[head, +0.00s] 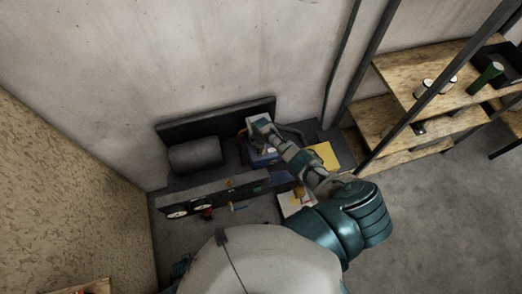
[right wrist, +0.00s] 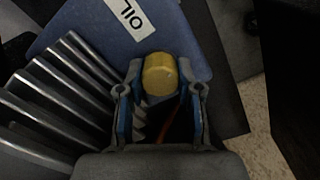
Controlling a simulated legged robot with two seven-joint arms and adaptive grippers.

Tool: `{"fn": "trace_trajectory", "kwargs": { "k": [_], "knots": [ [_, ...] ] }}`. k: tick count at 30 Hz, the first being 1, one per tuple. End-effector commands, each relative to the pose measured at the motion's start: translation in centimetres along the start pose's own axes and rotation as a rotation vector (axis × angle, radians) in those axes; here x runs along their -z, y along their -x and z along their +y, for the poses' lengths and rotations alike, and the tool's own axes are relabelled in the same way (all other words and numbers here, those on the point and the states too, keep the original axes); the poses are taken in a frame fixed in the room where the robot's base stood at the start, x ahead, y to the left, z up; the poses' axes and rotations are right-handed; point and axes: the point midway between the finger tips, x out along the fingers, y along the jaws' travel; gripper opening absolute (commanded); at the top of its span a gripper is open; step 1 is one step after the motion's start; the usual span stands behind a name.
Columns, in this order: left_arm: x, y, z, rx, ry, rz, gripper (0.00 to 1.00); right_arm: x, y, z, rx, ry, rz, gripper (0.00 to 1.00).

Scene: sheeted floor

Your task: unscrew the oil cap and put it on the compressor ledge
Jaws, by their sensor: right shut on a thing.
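The yellow oil cap (right wrist: 160,73) sits between the fingertips of my right gripper (right wrist: 160,88), which is shut on it. The cap lies against the blue housing (right wrist: 85,25) with a white OIL label (right wrist: 131,18); I cannot tell whether it is still threaded in. In the head view my right gripper (head: 261,129) is at the compressor's blue part (head: 262,158), and the cap is hidden there. The compressor has a dark cylinder (head: 195,155) and a front panel with gauges (head: 205,196). I cannot tell which surface is the ledge. My left gripper is out of view.
Grey metal fins (right wrist: 55,85) lie left of the gripper in the wrist view. A yellow flat item (head: 325,155) and papers (head: 293,205) lie right of the compressor. A wooden shelf rack (head: 425,75) stands at the right. Walls close in behind and at left; floor is clear at lower right.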

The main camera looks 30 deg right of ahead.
Motion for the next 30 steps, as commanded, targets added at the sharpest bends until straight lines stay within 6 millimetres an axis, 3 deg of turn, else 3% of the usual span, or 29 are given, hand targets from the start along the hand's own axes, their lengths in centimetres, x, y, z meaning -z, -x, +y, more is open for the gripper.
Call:
{"fn": "trace_trajectory", "kwargs": {
  "k": [4, 11, 12, 15, 21, 23, 30],
  "knots": [
    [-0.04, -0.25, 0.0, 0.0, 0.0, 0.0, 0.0, -0.05, -0.09, 0.01, 0.0, 0.135, -0.001, 0.0],
    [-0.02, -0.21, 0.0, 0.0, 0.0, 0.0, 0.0, -0.05, -0.05, -0.02, 0.0, 0.147, -0.001, 0.0],
    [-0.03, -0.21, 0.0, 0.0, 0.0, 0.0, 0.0, -0.06, -0.05, -0.02, 0.0, 0.147, -0.001, 0.42],
    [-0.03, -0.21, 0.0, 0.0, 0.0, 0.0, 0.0, -0.06, -0.05, -0.02, 0.0, 0.146, -0.001, 0.64],
    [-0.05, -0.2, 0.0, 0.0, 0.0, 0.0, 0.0, -0.05, -0.03, -0.02, 0.0, 0.145, -0.001, 0.64],
    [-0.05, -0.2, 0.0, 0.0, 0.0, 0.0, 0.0, -0.06, -0.04, -0.02, 0.0, 0.145, -0.001, 0.56],
    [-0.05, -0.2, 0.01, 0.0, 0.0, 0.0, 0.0, -0.04, -0.02, -0.01, 0.0, 0.145, 0.0, 0.56]
  ]
}}
